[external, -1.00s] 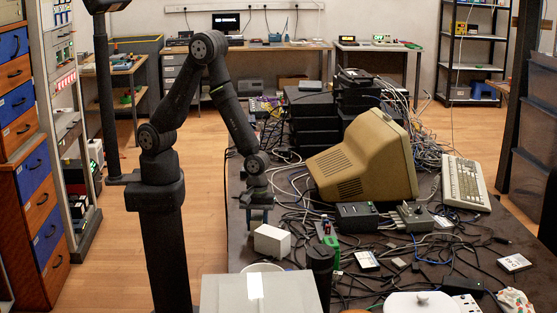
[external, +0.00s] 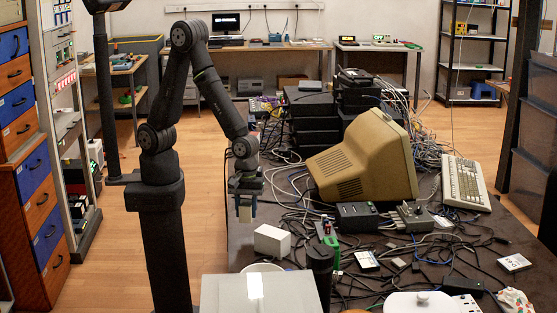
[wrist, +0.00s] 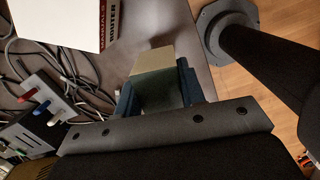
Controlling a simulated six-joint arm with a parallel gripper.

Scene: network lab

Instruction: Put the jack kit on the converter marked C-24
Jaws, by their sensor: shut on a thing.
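My gripper (external: 246,190) is shut on a small block with a tan face (external: 245,212). The block hangs below the fingers, near the left edge of the dark table. In the wrist view the block (wrist: 152,62) sits between the two fingers (wrist: 160,90), its tan end showing and its body greyish green. It may be the jack kit; I can read no label on it. A black box (external: 357,216) and a grey box (external: 411,216) stand in front of the beige monitor. I cannot read C-24 on any device.
A white box (external: 272,241) stands close to the right of the held block. A beige monitor (external: 350,165), a keyboard (external: 465,184) and tangled cables crowd the table (external: 455,270). A grey case (external: 225,295) is at the front.

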